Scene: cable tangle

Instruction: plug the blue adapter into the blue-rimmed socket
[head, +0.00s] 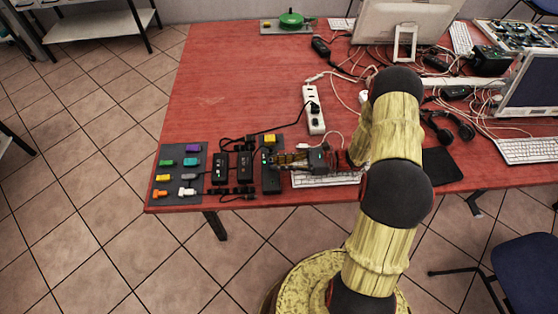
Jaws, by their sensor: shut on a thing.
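I cannot make out a blue adapter or a blue-rimmed socket. The tray (154,204) at the front left holds several small adapters, including a purple one (193,148), a green one (190,161) and an orange one (159,194).
A white power strip (313,108) and cables lie farther back. A keyboard (326,179) lies to the right.

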